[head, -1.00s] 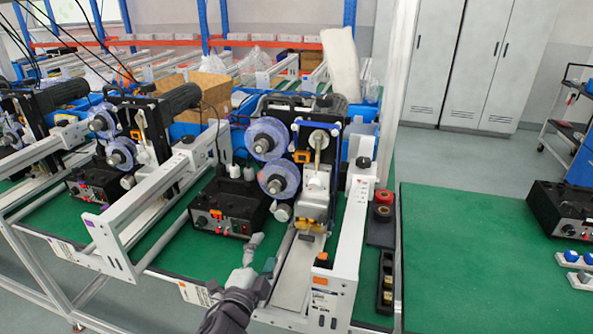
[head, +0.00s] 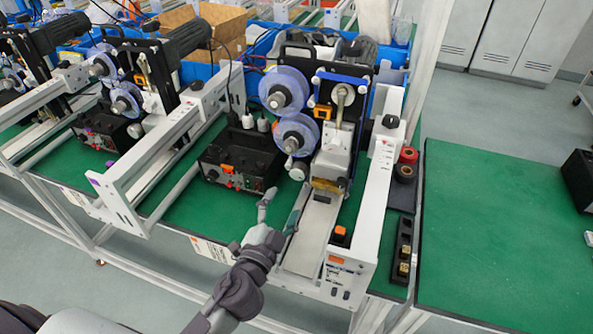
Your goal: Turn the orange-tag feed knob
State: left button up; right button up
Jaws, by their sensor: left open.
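A black control box (head: 240,152) stands on the green bench, left of the tape-reel machine. An orange tag (head: 227,169) is on its front panel, with small knobs (head: 238,181) beside and below it, some reddish. I cannot tell which knob the tag marks. My left gripper (head: 280,210) comes up from the bottom edge and is open and empty. Its fingers are just in front of the box's right front corner, apart from the knobs as far as I can see. My right gripper is not in view.
The reel machine (head: 338,150) with its white side rail (head: 375,200) stands right of the box. Another white frame (head: 120,205) is on the left. A dark tray (head: 403,250) lies at right. The green table (head: 500,230) at right is mostly bare.

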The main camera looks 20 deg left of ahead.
aim_at(298, 174)
pick_arm(q)
jog(key=w+p, duration=0.1)
jog(key=w, duration=0.3)
jog(key=shift+w+r, duration=0.1)
jog(key=shift+w, duration=0.15)
jog(key=w, duration=0.4)
jog(key=shift+w+p, duration=0.4)
jog(key=shift+w+f, duration=0.2)
jog(key=shift+w, duration=0.1)
jog(key=shift+c, duration=1.9)
jog(key=c, duration=0.7)
jog(key=shift+c, duration=0.2)
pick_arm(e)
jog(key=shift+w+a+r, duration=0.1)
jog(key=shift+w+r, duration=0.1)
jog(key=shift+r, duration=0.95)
